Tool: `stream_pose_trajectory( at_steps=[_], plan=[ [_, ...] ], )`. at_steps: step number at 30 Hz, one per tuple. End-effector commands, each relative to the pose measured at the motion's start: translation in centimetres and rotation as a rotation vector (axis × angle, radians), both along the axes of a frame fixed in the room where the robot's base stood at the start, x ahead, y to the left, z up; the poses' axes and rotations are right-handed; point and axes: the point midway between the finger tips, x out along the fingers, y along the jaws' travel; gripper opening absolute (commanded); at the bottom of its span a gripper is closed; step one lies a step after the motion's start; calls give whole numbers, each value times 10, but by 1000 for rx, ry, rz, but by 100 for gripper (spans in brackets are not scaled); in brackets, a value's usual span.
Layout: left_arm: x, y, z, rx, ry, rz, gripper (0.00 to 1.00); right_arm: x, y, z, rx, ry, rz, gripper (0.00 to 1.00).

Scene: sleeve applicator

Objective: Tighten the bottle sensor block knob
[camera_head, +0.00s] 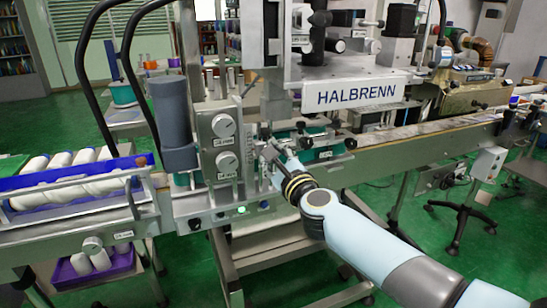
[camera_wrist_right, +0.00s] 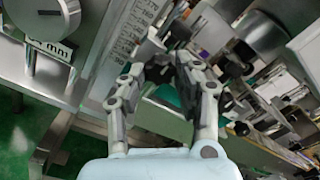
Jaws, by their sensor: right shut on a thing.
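My right gripper (camera_head: 270,154) reaches in from the lower right to the front of the machine, just right of the panel with two round dials. In the right wrist view my right gripper (camera_wrist_right: 166,68) has its two fingers close together at the tips, shut on a small dark part. I take this part for the sensor block knob; the fingertips hide most of it. A ruled scale plate (camera_wrist_right: 122,45) stands just left of the fingertips. My left gripper is in neither view.
The upper dial (camera_head: 223,126) and lower dial (camera_head: 227,164) sit close to my gripper's left. A grey cylinder (camera_head: 172,110) stands farther left, beside a blue tray (camera_head: 142,160) of white bottles. The HALBRENN housing (camera_head: 360,94) overhangs above. A conveyor rail (camera_head: 400,147) runs right.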

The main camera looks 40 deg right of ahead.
Motion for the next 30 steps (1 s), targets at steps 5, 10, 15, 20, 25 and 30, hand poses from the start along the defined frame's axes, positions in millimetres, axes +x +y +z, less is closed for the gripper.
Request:
stream_pose_trajectory(
  at_steps=[5,10,15,20,25,30],
  plan=[
    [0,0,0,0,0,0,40,0,0,-1,1,1,0,0],
    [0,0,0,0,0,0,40,0,0,-1,1,1,0,41],
    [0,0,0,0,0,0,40,0,0,0,0,1,-1,54],
    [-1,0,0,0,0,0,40,0,0,0,0,0,0,54],
    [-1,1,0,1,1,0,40,-11,3,-1,-1,2,0,54],
    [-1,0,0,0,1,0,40,-44,11,-2,1,3,1,54]
  ],
)
